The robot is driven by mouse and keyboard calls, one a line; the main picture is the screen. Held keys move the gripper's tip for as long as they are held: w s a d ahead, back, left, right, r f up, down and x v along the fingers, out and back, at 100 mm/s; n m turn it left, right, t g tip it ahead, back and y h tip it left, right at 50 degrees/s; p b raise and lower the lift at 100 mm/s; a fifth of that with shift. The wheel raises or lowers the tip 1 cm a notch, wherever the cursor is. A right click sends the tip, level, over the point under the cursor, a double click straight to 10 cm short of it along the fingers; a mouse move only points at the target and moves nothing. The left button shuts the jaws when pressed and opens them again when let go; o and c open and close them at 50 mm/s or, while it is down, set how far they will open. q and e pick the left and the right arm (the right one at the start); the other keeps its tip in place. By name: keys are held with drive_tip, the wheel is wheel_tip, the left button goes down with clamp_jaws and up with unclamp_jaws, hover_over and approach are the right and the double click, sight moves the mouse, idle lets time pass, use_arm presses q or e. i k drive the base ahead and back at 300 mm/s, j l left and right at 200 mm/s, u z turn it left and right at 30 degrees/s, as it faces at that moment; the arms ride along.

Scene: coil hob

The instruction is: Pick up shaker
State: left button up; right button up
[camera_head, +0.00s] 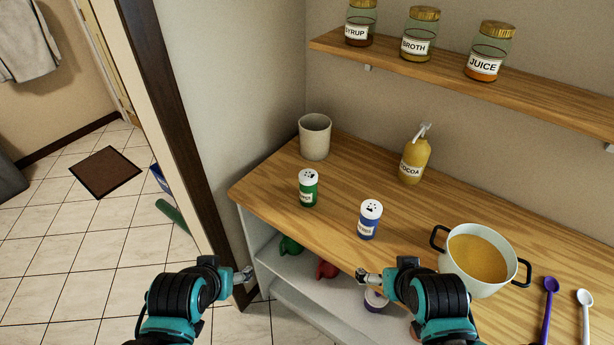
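A green shaker (308,190) with a white perforated cap stands upright on the wooden counter, left of centre. A blue shaker (369,221) with a similar white cap stands upright to its right, near the counter's front edge. My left gripper (245,275) is low in the picture, left of the counter and apart from both shakers. My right gripper (364,277) shows below the blue shaker, in front of the counter edge, not touching it. Nothing shows held in either gripper. Their fingers are too small to tell open from shut.
A pot of yellow-orange liquid (478,262) stands right of the blue shaker. A beige cup (315,137) and cocoa bottle (413,160) stand behind. Purple (548,305) and white (585,310) spoons lie right. A jar shelf (450,75) hangs above. Open shelves lie under the counter (270,200).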

sight(308, 194)
drive_tip(key=z, duration=1.5)
drive_tip(key=l+u, duration=0.25)
drive_tip(key=l, duration=0.15)
drive_tip(key=k+l+u, duration=0.1)
drive_tip(key=l+u, duration=0.15)
drive_tip(key=k+l+u, duration=0.1)
drive_tip(key=l+u, duration=0.15)
drive_tip(key=l, duration=0.2)
drive_tip(key=k+l+u, duration=0.1)
drive_tip(key=l+u, duration=0.15)
drive_tip(key=i, duration=0.45)
